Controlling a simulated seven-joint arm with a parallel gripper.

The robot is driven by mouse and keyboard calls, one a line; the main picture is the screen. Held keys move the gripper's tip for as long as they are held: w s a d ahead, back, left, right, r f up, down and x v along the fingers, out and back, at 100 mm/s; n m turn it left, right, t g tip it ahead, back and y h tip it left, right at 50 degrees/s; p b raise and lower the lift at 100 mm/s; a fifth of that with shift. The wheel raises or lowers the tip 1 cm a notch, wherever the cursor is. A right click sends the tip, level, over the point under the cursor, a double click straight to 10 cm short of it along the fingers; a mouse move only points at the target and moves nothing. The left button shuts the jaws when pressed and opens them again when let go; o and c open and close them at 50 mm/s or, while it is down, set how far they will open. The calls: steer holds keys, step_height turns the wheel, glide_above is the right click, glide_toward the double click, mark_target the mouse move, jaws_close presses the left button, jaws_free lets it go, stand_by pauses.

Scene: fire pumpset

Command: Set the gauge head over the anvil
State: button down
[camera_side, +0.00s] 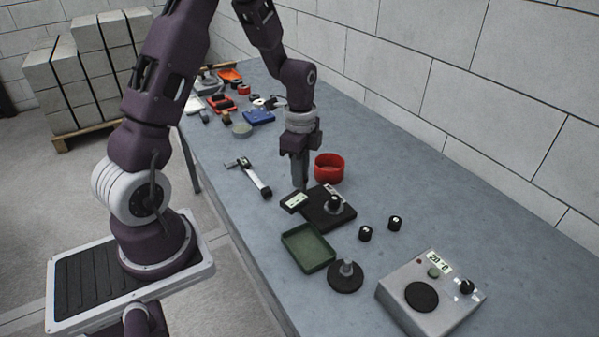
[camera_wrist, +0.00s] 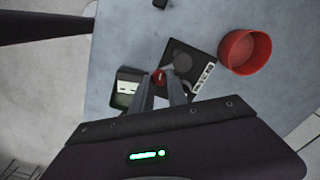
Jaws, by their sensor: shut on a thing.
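The gauge head, a small dark block with a pale display (camera_side: 294,201), is at my gripper's tips, beside the left edge of a black base plate (camera_side: 318,216). In the wrist view the display block (camera_wrist: 128,88) shows left of the fingers. My gripper (camera_side: 300,186) points down and is shut; a small red part (camera_wrist: 160,77) shows between its fingertips. The base plate (camera_wrist: 196,50) carries a short black-topped post (camera_side: 334,203), which looks like the anvil, and a pale marked strip. The head looks to one side of this post. Its exact height above the table is unclear.
A red bowl (camera_side: 328,168) stands close behind the plate. A green tray (camera_side: 308,248), a round black foot with a post (camera_side: 346,276), two black knobs (camera_side: 365,233) and a grey instrument box (camera_side: 430,294) lie to the front and right. A caliper-like tool (camera_side: 250,177) lies left.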

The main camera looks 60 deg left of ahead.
steer(key=shift+w+r+n, duration=0.1)
steer(key=shift+w+n, duration=0.8)
steer(key=shift+n, duration=1.65)
steer(key=shift+w+f+n, duration=0.1)
steer(key=shift+w+n, duration=0.75)
steer(key=shift+n, duration=1.75)
steer(key=shift+w+r+n, duration=0.1)
steer(key=shift+w+n, duration=0.8)
steer(key=shift+n, duration=1.65)
steer(key=c, duration=1.3)
jaws_free()
